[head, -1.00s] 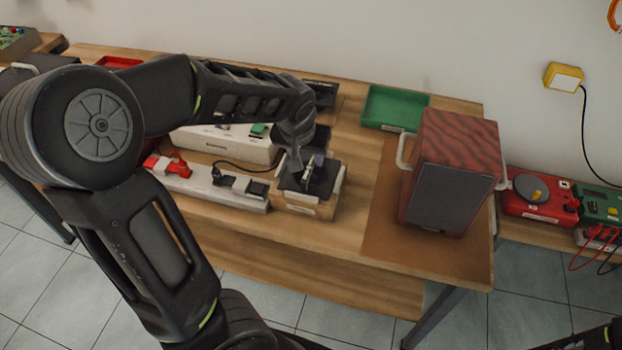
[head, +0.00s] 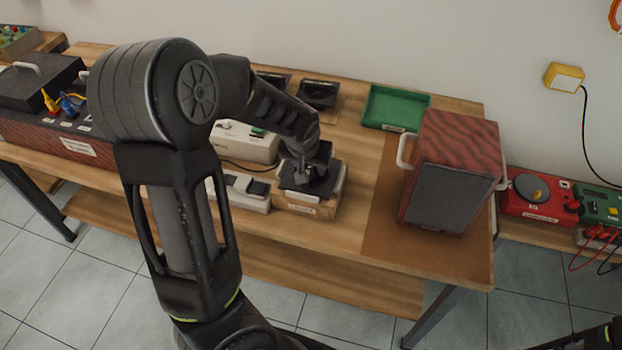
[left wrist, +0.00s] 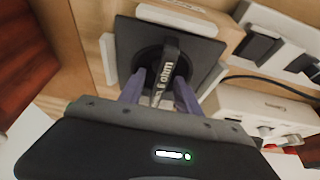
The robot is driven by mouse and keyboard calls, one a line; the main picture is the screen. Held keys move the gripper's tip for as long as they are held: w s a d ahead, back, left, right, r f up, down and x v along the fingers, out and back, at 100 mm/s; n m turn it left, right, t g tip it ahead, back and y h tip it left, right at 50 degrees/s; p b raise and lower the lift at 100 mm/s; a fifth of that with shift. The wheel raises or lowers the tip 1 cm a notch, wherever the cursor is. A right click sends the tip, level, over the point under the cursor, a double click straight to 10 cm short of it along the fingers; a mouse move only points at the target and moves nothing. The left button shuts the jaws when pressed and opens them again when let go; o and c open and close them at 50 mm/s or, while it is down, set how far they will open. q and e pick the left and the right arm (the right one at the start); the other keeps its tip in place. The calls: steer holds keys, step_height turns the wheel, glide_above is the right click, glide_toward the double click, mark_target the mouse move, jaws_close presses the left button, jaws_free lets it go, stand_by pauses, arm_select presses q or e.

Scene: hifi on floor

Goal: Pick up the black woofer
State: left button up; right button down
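The black woofer (head: 293,183) has a square plate and lies in a wooden holder (head: 308,208) with pale side pieces, on the bench. In the left wrist view the woofer (left wrist: 205,48) shows a round middle and an upright black grip bar with white lettering ending in "ohm". My left gripper (head: 313,178) is down over the woofer. In the left wrist view its two fingers (left wrist: 160,80) stand on either side of the grip bar, with a gap showing on the left side. It looks open around the bar.
A wood-grained speaker cabinet (head: 458,145) with pale handles stands on a brown mat (head: 385,225) to the right. A green tray (head: 395,106) is behind. A white box (head: 245,143) and a white strip with black parts (head: 240,190) lie left of the holder. Bare wood lies between holder and mat.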

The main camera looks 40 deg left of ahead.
arm_select(q)
steer(key=shift+c, duration=0.2)
stand_by(0.4)
jaws_close()
stand_by(1.1)
steer(key=shift+r, duration=0.1)
